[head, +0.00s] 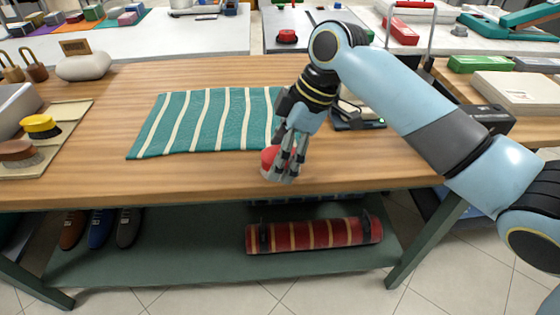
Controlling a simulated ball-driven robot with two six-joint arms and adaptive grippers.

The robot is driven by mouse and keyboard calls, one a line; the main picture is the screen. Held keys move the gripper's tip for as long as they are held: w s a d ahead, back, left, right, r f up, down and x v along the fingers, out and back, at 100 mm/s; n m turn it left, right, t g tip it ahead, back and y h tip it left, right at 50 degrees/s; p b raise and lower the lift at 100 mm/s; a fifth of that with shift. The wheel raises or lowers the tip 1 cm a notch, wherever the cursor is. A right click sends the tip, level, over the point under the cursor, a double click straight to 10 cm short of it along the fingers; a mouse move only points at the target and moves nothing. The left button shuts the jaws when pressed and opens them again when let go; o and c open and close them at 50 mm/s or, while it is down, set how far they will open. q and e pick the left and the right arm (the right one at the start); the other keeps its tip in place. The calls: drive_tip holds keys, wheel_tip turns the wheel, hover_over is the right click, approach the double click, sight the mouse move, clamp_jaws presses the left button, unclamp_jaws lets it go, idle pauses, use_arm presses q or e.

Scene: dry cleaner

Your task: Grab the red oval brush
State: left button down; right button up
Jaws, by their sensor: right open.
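A red rounded object, which looks like the red oval brush (268,157), is on the wooden table near its front edge. My right gripper (282,174) reaches down over it from the right, its fingers in front of and beside it. The fingers are open and hide most of the brush, so I cannot tell whether they touch it. My left gripper is not in the head view.
A teal striped cloth (205,122) lies left of my right gripper. A yellow brush (41,126) and a brown brush (18,153) rest on a mat at the left. A red striped roll (315,235) lies on the shelf below. The front table strip is clear.

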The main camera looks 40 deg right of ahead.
sight(271, 152)
drive_tip(key=shift+f, duration=0.1)
drive_tip(key=shift+c, duration=0.4)
drive_tip(key=c, duration=1.2)
wheel_tip(271, 152, up, 5)
drive_tip(key=shift+f+p, duration=0.2)
drive_tip(key=shift+p, duration=0.1)
drive_tip(key=s+d+r+p, duration=0.2)
drive_tip(key=s+d+r, duration=0.4)
drive_tip(key=s+d, duration=0.1)
drive_tip(key=shift+s+d+r+p, duration=0.3)
drive_tip(key=shift+s+d, duration=0.1)
drive_tip(key=shift+s, duration=0.4)
